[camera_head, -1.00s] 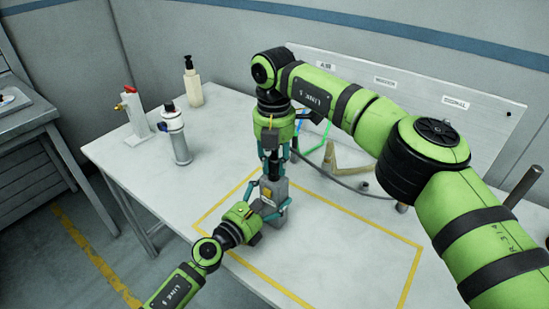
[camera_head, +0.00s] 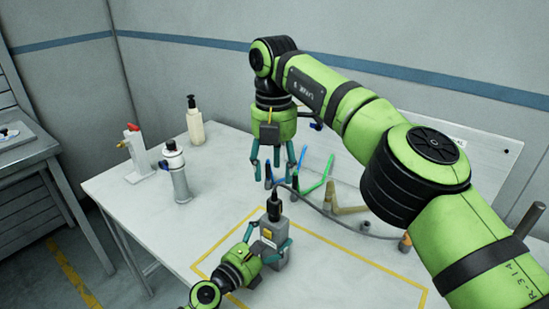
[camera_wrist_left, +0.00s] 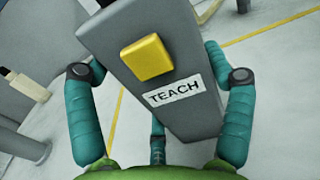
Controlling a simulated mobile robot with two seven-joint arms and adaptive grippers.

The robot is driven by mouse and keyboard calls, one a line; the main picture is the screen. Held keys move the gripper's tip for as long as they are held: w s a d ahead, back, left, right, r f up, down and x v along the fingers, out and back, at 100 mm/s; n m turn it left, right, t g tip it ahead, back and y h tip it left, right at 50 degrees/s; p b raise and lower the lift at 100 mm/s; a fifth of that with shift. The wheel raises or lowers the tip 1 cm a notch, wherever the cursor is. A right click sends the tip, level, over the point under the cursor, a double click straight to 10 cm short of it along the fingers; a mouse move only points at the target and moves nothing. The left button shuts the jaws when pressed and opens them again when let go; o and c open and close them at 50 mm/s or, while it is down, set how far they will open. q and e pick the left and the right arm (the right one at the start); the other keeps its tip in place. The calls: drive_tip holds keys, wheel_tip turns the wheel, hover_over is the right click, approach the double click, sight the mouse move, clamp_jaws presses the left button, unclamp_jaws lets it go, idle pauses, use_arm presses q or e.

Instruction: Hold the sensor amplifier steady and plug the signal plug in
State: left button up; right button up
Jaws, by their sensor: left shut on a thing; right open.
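The sensor amplifier (camera_head: 278,238) is a grey upright box inside the yellow outline on the table. In the left wrist view, the sensor amplifier (camera_wrist_left: 165,75) shows a yellow button and a TEACH label. My left gripper (camera_head: 268,245) is shut on it, with a finger on each side. The black signal plug (camera_head: 273,207) stands upright at the top of the amplifier, its cable running off to the right. How deep it sits cannot be told. My right gripper (camera_head: 272,172) is open and empty above and behind the plug, apart from it.
A silver canister (camera_head: 178,175), a white block with a red top (camera_head: 141,155) and a cream pump bottle (camera_head: 195,125) stand at the left. Blue, green and tan angled pieces (camera_head: 318,175) stand behind. The yellow-outlined area (camera_head: 340,270) right of the amplifier is clear.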

drive_tip(key=shift+r, duration=1.15)
use_arm(q)
drive_tip(key=o, duration=1.3)
drive_tip(key=shift+c, duration=0.2)
